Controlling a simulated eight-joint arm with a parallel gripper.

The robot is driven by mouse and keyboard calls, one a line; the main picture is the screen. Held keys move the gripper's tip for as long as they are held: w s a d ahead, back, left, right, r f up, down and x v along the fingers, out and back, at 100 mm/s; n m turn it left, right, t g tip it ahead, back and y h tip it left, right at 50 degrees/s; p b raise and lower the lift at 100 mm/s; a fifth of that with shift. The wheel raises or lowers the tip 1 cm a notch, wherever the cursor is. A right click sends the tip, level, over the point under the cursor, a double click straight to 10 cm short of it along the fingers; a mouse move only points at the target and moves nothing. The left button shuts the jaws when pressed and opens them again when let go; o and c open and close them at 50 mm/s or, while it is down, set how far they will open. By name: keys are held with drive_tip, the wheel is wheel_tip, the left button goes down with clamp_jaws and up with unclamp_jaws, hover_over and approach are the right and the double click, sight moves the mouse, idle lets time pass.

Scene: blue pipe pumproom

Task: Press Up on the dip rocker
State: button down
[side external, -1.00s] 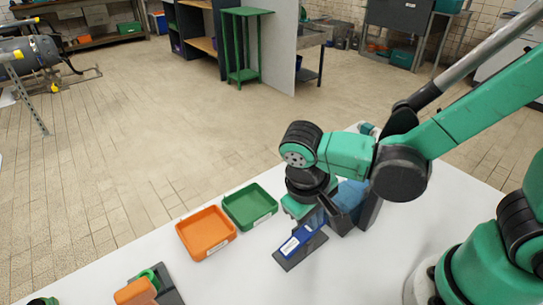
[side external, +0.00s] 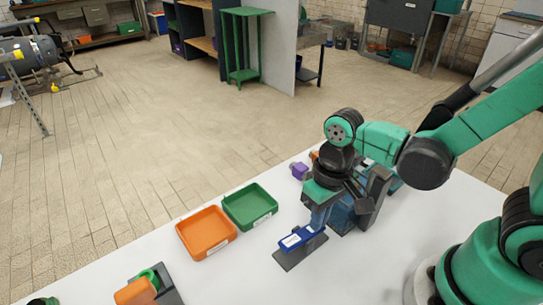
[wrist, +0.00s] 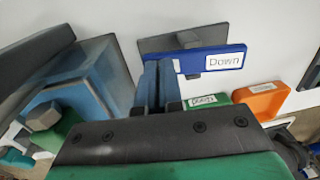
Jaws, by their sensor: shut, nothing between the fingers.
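The dip rocker is a blue bar (side external: 303,236) on a dark grey base (side external: 300,254). In the wrist view, the bar (wrist: 210,62) shows a white "Down" label at its right end, and that end stands clear of the base (wrist: 185,40). The Up marking is not visible. My gripper (side external: 321,216) is shut and empty, pointing down at the bar's far end in the side view. In the wrist view its fingertips (wrist: 160,68) overlap the bar's left end and hide it; they look in contact or very close, but I cannot tell which.
A blue box-like unit with dark side plates (side external: 345,212) stands close beside my gripper. A green tray (side external: 272,213) and an orange tray (side external: 188,242) lie to the left. A purple object (side external: 299,170) is behind.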

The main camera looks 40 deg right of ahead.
drive_tip(key=shift+a, duration=0.1)
drive_tip(key=shift+a+r, duration=0.3)
drive_tip(key=shift+a, duration=0.35)
drive_tip(key=d+r, duration=0.3)
drive_tip(key=r, duration=1)
drive_tip(key=shift+d+r, duration=0.25)
drive_tip(key=shift+d, duration=0.05)
drive_tip(key=shift+f, duration=0.1)
